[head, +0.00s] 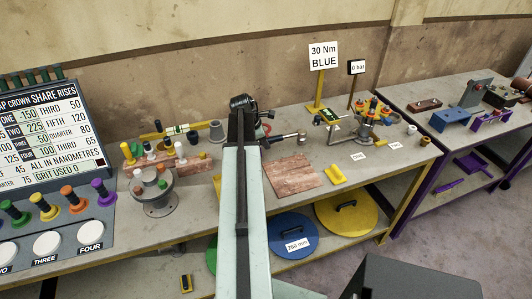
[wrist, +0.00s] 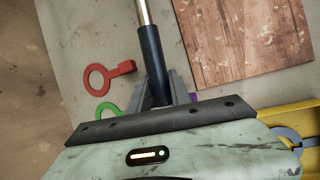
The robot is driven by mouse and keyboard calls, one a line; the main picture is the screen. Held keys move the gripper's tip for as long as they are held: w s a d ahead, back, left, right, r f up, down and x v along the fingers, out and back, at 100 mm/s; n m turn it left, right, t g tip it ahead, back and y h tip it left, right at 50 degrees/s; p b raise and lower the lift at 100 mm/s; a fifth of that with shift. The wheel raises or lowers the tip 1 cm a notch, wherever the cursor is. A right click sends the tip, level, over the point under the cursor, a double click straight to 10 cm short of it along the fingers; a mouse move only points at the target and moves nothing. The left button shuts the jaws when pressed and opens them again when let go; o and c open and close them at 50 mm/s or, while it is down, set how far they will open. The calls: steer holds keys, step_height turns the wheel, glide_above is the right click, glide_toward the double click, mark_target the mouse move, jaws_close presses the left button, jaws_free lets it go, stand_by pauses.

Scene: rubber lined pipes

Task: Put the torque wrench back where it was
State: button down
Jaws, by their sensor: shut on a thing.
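The torque wrench (head: 288,138) has a silver shaft and a dark handle. In the head view it reaches out to the right of my gripper (head: 263,143), over the workbench. In the wrist view my gripper (wrist: 160,92) is shut on the dark handle of the torque wrench (wrist: 150,52), and the silver shaft runs up out of the picture. Whether the wrench touches the bench is unclear. The end of the handle is hidden between the jaws and behind my gripper's body.
A reddish-brown board (head: 293,173) lies on the workbench (head: 250,176), with a small yellow cradle (head: 334,175) to its right. A valve assembly (head: 367,118) stands farther right. In the wrist view a red ring tag (wrist: 105,76) and green ring tag (wrist: 108,110) lie left of the jaws.

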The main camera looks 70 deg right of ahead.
step_height(320, 180, down, 4)
steer(key=b, duration=0.2)
steer(key=shift+b, duration=0.35)
steer(key=shift+r, duration=0.25)
steer(key=c, duration=1.2)
jaws_free()
steer(key=shift+f, duration=0.2)
steer(key=p+v, duration=0.7)
steer(key=shift+s+r, duration=0.1)
steer(key=shift+r, duration=0.35)
steer(key=shift+a+r, duration=0.1)
steer(key=shift+a, duration=0.05)
